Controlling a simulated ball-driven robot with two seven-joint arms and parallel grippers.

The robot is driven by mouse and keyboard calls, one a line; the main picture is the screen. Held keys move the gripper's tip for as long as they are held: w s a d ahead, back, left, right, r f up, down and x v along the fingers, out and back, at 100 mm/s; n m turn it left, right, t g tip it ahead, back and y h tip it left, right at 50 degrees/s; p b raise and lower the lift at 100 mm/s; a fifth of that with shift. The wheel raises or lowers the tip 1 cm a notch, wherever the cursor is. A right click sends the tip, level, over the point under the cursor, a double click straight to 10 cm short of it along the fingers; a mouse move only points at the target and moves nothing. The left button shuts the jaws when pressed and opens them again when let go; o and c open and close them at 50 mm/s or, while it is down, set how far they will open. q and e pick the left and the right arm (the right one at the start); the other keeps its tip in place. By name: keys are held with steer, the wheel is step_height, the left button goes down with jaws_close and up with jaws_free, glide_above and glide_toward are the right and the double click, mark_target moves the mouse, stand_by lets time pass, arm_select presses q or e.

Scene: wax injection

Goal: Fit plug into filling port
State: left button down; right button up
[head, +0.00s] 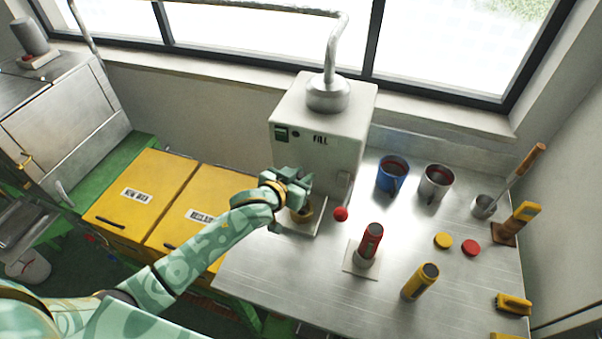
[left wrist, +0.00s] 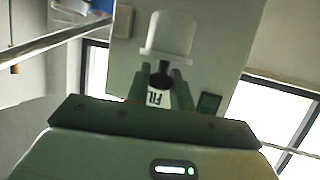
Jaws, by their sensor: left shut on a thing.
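My left gripper (head: 296,188) is in front of the lower face of the FILL machine (head: 318,130). In the left wrist view its fingers (left wrist: 160,88) are shut on a small dark piece, apparently the plug (left wrist: 160,80), mostly hidden between them. Just beyond the fingertips is a pale cylindrical fitting with a flared rim (left wrist: 168,36) on the machine, which may be the filling port. The dark piece is at or close to its rim; I cannot tell whether they touch. In the head view my gripper hides this area. My right gripper is not in view.
A brass-coloured cup (head: 302,214) sits on a pale plate below my left gripper. A red ball (head: 340,214), a red cylinder (head: 370,241) and a yellow cylinder (head: 420,281) stand to the right. Blue (head: 392,176) and steel (head: 435,183) mugs are behind.

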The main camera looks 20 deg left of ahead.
arm_select(q)
step_height(320, 180, down, 5)
steer(key=b, duration=0.2)
steer(key=shift+f+b, duration=0.2)
steer(key=shift+b, duration=0.2)
steer(key=shift+f, duration=0.1)
steer(key=shift+p, duration=0.85)
stand_by(1.2)
steer(key=shift+f+b, duration=1.55)
steer(key=shift+f, duration=0.75)
steer(key=c, duration=1.1)
jaws_free()
steer(key=shift+c, duration=0.2)
steer(key=p+v, duration=0.3)
steer(key=v, duration=1.3)
steer(key=shift+s+p, duration=0.2)
steer(key=shift+p, duration=0.1)
